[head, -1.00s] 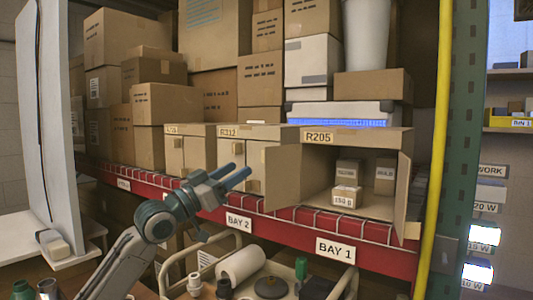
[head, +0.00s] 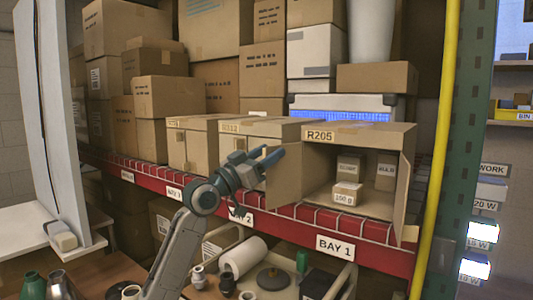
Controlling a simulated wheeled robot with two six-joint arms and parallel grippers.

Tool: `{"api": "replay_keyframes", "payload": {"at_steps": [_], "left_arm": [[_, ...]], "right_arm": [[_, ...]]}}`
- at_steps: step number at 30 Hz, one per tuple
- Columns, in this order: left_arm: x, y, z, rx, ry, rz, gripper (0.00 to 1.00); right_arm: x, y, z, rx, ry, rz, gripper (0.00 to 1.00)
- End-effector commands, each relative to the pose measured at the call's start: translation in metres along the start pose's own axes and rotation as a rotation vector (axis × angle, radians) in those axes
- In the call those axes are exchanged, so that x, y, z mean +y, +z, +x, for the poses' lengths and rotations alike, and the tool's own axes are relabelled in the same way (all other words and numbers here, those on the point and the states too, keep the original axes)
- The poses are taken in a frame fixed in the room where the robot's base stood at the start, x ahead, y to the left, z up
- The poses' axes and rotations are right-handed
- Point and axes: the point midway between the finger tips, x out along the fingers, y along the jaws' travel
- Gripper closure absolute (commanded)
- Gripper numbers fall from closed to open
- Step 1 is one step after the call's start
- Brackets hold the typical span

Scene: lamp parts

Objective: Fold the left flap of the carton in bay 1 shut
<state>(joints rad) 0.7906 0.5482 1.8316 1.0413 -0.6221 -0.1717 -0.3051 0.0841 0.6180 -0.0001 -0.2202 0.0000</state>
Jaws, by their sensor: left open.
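The carton (head: 322,134) labelled R205 stands on the shelf above the BAY 1 sign (head: 335,247), its front open. Its left flap (head: 285,178) swings outward at the left side of the opening. Its right flap (head: 402,185) also stands open. Small boxes, one marked 150 g (head: 345,195), sit inside. My left gripper (head: 268,157) is open, with its blue fingertips at the upper part of the left flap, near its outer side. I cannot tell whether they touch it. My right gripper is not in view.
Two more cartons (head: 245,127) stand to the left on the red-edged shelf. A yellow post (head: 437,150) rises close to the right of the carton. Below the shelf is a cart with a white roll (head: 243,257) and several small parts.

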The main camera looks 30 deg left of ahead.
Motion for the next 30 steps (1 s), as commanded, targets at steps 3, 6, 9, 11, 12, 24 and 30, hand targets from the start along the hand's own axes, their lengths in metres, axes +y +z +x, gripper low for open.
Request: {"api": "replay_keyframes", "payload": {"at_steps": [3, 6, 9, 11, 12, 24, 30], "left_arm": [[0.0, 0.0002, -0.0002, 0.0, 0.0, 0.0, 0.49], [0.0, 0.0002, -0.0003, 0.0, 0.0, 0.0, 0.69], [0.0, 0.0001, -0.0004, 0.0, 0.0, 0.0, 0.88], [0.0, 0.0001, -0.0004, 0.0, 0.0, 0.0, 1.0], [0.0, 0.0001, -0.0004, 0.0, 0.0, 0.0, 1.0], [0.0015, -0.0001, -0.0006, 0.0, 0.0, 0.0, 1.0], [0.0032, 0.0, -0.0008, 0.0, 0.001, -0.001, 1.0]], "right_arm": [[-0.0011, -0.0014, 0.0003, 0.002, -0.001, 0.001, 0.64], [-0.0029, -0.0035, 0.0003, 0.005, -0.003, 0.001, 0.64], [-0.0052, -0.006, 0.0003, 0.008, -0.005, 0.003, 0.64], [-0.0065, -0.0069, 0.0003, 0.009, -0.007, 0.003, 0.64], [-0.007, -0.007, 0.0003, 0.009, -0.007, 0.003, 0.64], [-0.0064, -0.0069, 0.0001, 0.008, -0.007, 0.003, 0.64], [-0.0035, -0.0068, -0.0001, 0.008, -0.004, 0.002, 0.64]]}}
